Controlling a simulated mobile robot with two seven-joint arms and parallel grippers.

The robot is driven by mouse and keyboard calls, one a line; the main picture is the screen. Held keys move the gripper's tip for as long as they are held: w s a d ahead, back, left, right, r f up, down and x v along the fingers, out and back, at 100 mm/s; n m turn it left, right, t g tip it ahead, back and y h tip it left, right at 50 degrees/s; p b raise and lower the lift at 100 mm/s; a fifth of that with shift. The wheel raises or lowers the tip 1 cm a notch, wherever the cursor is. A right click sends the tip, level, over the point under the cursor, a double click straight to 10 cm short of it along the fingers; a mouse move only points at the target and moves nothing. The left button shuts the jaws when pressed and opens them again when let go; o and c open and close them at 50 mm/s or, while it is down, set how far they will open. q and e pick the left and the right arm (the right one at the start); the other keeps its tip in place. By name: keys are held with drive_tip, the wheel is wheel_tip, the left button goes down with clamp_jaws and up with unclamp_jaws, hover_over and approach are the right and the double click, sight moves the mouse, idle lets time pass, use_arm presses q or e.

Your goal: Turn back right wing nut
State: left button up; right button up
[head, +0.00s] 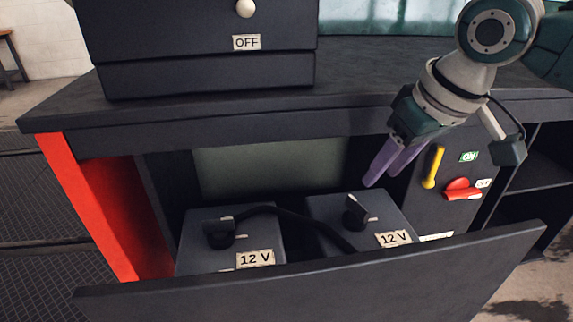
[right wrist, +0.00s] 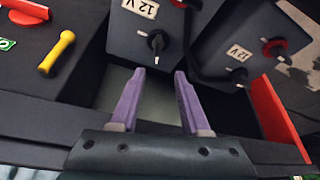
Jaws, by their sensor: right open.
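The right wing nut (head: 358,206) stands on the black terminal clamp of the right 12 V battery (head: 327,210). In the right wrist view this wing nut (right wrist: 156,45) shows just beyond the fingertips, roughly centred between them. My right gripper (head: 382,178) has purple fingers and is open and empty, above and to the right of the nut in the head view. In the right wrist view its open jaws (right wrist: 161,73) point toward the nut, and nothing is between them. The left battery (head: 193,255) carries a similar wing nut (head: 220,234). My left gripper is not in view.
A black cable (head: 290,216) runs between the batteries. A dark front panel (head: 330,285) stands before them, and a dark counter (head: 230,118) overhangs behind. A yellow handle (head: 433,167) and red switch (head: 462,190) are to the right. Red terminals (right wrist: 274,46) show in the right wrist view.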

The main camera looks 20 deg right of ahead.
sight(359, 204)
drive_tip(key=b+x, duration=0.1)
drive_tip(key=x, duration=0.2)
drive_tip(key=b+x, duration=0.2)
drive_tip(key=x, duration=0.2)
drive_tip(key=b+x, duration=0.2)
drive_tip(key=x, duration=0.1)
drive_tip(key=shift+w+d+f, duration=0.1)
drive_tip(key=shift+d+f, duration=0.1)
drive_tip(key=shift+d, duration=0.05)
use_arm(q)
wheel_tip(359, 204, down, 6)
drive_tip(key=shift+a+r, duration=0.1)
use_arm(e)
drive_tip(key=shift+c, duration=0.2)
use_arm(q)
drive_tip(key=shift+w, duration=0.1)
use_arm(e)
clamp_jaws()
